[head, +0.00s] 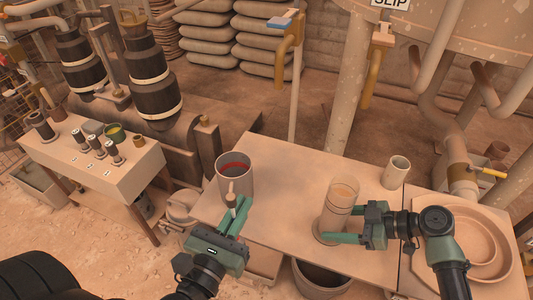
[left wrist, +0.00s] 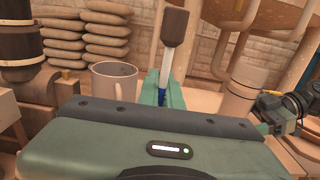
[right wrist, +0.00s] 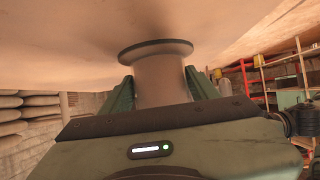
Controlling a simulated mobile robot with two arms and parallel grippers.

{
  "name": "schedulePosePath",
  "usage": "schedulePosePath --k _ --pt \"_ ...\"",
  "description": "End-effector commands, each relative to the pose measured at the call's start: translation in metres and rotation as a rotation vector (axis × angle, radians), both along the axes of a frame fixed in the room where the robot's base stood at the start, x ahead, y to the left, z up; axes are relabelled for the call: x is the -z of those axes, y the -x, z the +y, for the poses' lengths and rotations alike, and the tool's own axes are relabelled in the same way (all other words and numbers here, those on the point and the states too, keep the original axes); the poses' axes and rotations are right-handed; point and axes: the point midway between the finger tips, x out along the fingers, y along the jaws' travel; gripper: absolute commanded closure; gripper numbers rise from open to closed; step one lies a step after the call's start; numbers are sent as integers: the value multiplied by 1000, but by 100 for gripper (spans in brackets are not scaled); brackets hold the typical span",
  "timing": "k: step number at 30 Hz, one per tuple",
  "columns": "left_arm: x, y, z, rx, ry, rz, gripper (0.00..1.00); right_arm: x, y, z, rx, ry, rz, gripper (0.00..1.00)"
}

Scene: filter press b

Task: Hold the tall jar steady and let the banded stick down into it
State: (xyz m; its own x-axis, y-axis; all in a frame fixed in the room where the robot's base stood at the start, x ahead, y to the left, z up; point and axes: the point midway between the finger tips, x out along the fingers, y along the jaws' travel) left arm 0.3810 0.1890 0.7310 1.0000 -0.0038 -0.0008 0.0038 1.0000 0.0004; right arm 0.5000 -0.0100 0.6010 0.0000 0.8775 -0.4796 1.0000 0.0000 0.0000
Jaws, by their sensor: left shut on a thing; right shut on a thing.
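The tall jar (head: 342,190) is a clear upright cylinder with a wider foot, standing on the table. My right gripper (head: 338,225) is shut around its lower part. In the right wrist view the jar (right wrist: 162,80) sits between the green fingers, its flared foot against the tabletop. My left gripper (head: 236,207) is shut on the banded stick (head: 231,186), well to the left of the jar. In the left wrist view the stick (left wrist: 168,60) stands near upright with a brown upper end, a pale shaft and a blue band low down at the fingers.
A grey mug (head: 235,178) with a red band inside stands behind my left gripper. A small pale cup (head: 396,172) stands behind the jar to the right. Round trays (head: 470,245) lie at the far right. The table (head: 285,205) is clear between mug and jar.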

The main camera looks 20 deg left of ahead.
Motion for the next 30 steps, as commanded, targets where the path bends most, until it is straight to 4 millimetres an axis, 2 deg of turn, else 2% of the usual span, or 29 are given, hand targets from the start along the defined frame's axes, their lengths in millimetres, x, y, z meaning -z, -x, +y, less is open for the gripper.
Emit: schedulePosePath --k 5,9,15,30 --pt "-15 -15 -20 58 1 -9 100 0 0 0 0 0 0 62" --pt "-38 -34 -53 162 -3 -15 100 0 0 0 0 0 0 62" --pt "-68 -51 -97 311 -9 -13 100 0 0 0 0 0 0 62" --pt "-122 -66 -176 627 -9 -6 100 0 0 0 0 0 0 62"
